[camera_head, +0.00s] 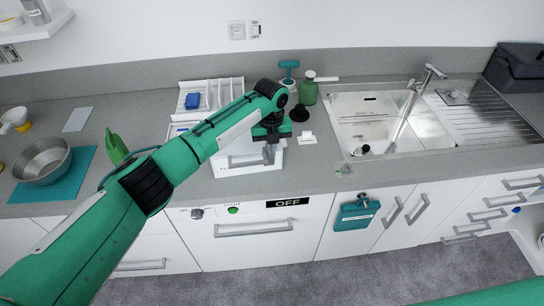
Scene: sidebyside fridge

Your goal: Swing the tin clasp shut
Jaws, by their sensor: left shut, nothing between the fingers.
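My left gripper (270,155) points down at the front of a white box-like thing (232,170) on the counter, likely the tin. Its fingers are shut with nothing between them. A grey bar, possibly the clasp, shows on the box's front beside the fingers. The gripper and forearm cover part of the box, so I cannot tell how the clasp sits or whether the fingers touch it. My right gripper is out of view.
A white rack (230,90) with a blue block (192,101) stands behind. A green bottle (308,93) and the sink (365,105) are to the right. A steel bowl (43,161) sits on a teal mat (80,170) at left. A teal holder (357,214) hangs on a cabinet door.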

